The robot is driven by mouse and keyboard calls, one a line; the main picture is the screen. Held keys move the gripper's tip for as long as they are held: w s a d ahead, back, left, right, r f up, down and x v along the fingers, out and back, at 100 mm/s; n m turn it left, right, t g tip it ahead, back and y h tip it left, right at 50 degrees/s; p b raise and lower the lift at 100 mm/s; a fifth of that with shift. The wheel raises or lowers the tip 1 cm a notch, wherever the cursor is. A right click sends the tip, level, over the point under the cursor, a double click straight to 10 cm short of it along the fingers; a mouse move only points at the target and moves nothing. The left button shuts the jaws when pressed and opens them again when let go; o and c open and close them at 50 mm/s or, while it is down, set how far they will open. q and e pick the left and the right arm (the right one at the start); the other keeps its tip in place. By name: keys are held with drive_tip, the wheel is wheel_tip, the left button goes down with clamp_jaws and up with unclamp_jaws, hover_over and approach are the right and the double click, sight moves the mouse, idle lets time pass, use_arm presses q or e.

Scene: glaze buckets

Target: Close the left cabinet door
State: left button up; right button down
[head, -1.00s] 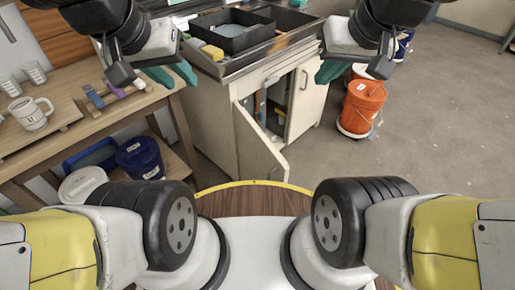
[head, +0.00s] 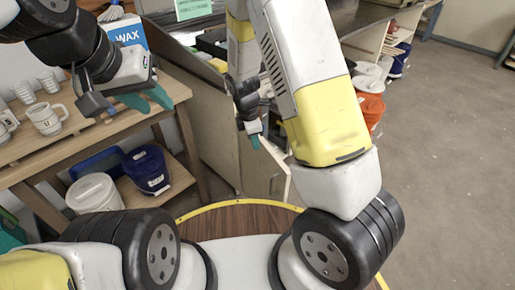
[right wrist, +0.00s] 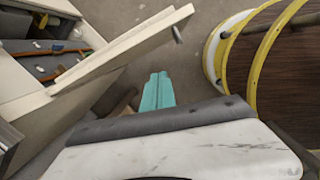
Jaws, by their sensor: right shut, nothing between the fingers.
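The left cabinet door (head: 260,175) stands open, swung out from the cabinet (head: 215,125). In the right wrist view the door (right wrist: 125,45) slants across the upper left with its handle (right wrist: 178,33) near the free edge. Tools show inside the cabinet (right wrist: 20,106) behind it. My right gripper (head: 255,141) is shut and empty, beside the door on its outer, handle side. Its teal fingertips (right wrist: 157,90) appear apart from the door; contact is not clear. My left gripper (head: 147,100) is open and empty above the wooden table. My right arm hides much of the cabinet front.
The wooden table (head: 90,135) at left carries mugs and a wax container (head: 130,35). A blue bucket (head: 146,170) and a white bucket (head: 93,193) sit on its lower shelf. An orange bucket (head: 371,108) stands right of my arm. The floor at right is clear.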

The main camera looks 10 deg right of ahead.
wheel_tip(320, 180, down, 6)
drive_tip(key=r+n+h, duration=0.1)
drive_tip(key=n, duration=0.2)
approach(268, 165)
drive_tip(key=s+a+f, duration=0.2)
drive_tip(key=s+f, duration=0.2)
drive_tip(key=f, duration=0.1)
drive_tip(key=shift+w+d+f, duration=0.1)
drive_tip(key=shift+w+d, duration=0.2)
drive_tip(key=shift+d, duration=0.55)
drive_tip(key=shift+w+d+f, duration=0.1)
drive_tip(key=shift+w+d, duration=0.2)
drive_tip(key=shift+d, duration=0.5)
drive_tip(key=shift+d, duration=0.1)
